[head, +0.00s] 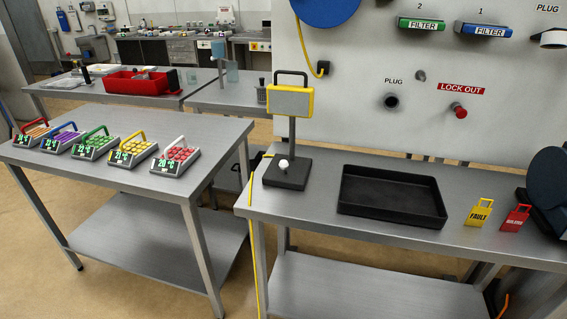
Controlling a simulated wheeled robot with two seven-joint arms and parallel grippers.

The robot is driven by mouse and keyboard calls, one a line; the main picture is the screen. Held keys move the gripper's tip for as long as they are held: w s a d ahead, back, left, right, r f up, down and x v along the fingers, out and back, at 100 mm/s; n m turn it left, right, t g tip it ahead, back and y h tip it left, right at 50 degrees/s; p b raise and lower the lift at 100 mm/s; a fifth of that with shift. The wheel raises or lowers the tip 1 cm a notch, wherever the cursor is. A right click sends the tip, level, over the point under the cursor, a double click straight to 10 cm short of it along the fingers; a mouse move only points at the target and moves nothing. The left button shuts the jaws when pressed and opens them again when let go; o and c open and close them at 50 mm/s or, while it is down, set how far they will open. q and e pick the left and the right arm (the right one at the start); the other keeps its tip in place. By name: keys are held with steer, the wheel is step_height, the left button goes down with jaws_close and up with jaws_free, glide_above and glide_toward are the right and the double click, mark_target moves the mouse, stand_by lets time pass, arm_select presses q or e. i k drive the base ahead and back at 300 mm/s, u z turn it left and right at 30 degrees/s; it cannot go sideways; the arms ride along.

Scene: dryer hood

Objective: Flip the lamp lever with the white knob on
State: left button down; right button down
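The lamp (290,102) stands upright at the left end of the right metal table. It has a yellow-framed grey panel with a black handle on top, a grey post and a dark square base (287,178). The white knob (284,164) sits on the front part of the base. The lever under the knob is too small to make out, so I cannot tell its position. The lamp panel looks grey and unlit. Neither of my grippers is in view.
A black tray (391,196) lies right of the lamp. Yellow (480,213) and red (515,219) tags stand farther right. The left table (130,180) holds several coloured-handle boxes. A wall panel (350,100) with a red lock-out knob rises behind. The space in front of the lamp is clear.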

mark_target(284, 164)
steer(key=z, duration=0.2)
steer(key=i, duration=1)
steer(key=u, duration=0.3)
